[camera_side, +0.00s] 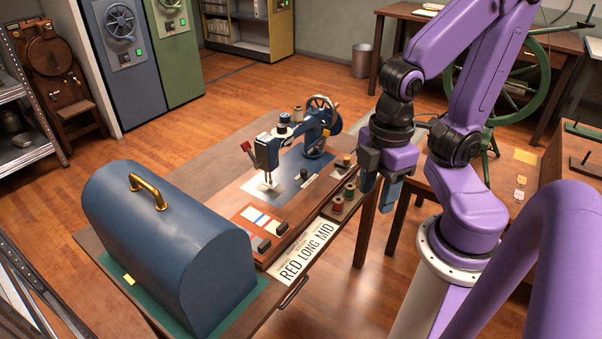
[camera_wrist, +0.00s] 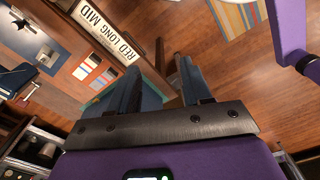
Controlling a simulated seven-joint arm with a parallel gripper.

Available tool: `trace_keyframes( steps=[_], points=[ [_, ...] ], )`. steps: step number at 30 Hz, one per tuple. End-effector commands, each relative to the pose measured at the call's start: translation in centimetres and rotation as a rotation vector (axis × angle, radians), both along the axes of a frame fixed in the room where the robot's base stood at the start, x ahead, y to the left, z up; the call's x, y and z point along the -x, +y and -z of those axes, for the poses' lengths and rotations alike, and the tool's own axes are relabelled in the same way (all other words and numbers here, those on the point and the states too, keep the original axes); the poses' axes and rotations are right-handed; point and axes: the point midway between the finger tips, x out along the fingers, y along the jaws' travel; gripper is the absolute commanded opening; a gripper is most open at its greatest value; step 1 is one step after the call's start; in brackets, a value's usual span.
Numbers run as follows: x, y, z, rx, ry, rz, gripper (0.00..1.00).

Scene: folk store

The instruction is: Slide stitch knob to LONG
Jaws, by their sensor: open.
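A blue sewing machine (camera_side: 312,136) stands on a blue plate on the wooden table. In front of it is a red-orange panel (camera_side: 245,212) with white, blue and red strips and dark knobs (camera_side: 262,243) at its near right side. More dark knobs sit on the machine's wooden base; which one is the stitch knob I cannot tell. My gripper (camera_side: 377,192) is open and empty, in the air right of the table, apart from everything.
A large blue domed case (camera_side: 165,245) with a brass handle fills the table's near left. Thread spools (camera_side: 337,204) stand in a tray on the right edge. A side table with a green wheel (camera_side: 505,85) stands behind my arm.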

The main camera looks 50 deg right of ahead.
Motion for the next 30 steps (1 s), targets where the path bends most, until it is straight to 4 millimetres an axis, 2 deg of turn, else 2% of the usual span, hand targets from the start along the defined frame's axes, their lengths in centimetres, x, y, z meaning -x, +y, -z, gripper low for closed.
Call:
trace_keyframes(
  steps=[17,23,30],
  points=[
    [-0.3,0.0,0.2,0.007,0.019,0.038,0.52],
    [-2.1,-0.3,1.3,0.040,0.150,0.307,0.52],
    [-5.9,-1.0,3.3,0.041,0.389,0.772,0.52]
  ],
)
